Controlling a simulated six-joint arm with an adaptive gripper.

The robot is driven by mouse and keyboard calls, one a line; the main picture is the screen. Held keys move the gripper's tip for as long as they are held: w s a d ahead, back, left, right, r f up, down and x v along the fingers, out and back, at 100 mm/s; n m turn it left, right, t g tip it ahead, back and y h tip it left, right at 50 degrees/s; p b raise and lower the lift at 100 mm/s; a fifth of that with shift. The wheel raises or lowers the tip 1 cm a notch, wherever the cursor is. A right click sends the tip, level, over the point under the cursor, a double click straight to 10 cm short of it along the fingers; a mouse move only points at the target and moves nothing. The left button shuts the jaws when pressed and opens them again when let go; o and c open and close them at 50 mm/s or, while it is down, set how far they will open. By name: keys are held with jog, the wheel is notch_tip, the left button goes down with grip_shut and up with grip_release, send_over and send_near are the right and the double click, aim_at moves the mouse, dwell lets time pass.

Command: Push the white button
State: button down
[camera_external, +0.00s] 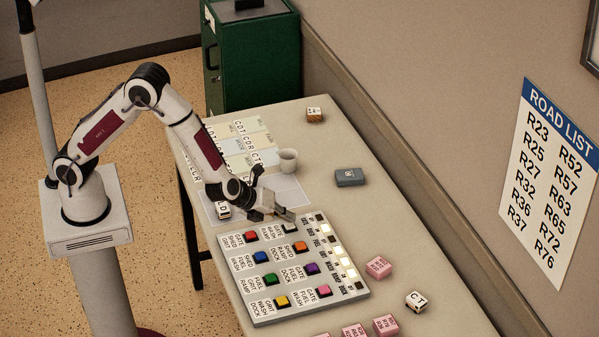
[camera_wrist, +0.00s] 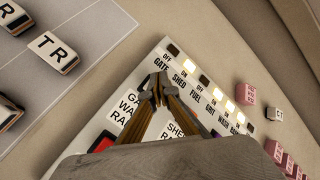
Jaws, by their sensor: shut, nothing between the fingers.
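The button panel (camera_external: 248,307) is a pale board on the table with coloured buttons in two columns and word labels. A whitish button (camera_external: 289,228) sits at the top of the right column, just below my gripper (camera_external: 288,215) in the external view. My gripper is shut and empty, its tips over the top end of the panel. In the wrist view my shut fingers (camera_wrist: 158,84) point toward the lamp strip and the white button is not distinguishable, likely hidden behind the fingers. I cannot tell whether the tips touch anything.
Red (camera_external: 251,236) and orange (camera_external: 300,246) buttons are close by. A lamp strip (camera_external: 338,252) runs along the panel's right side, several lamps lit. A cup (camera_external: 287,161), a dark grey box (camera_external: 349,177) and pink blocks (camera_external: 379,267) stand around; a wall rises at right.

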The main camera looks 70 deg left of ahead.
aim_at(287, 225)
jog(key=shift+r, duration=0.1)
jog(key=shift+r, duration=2.9)
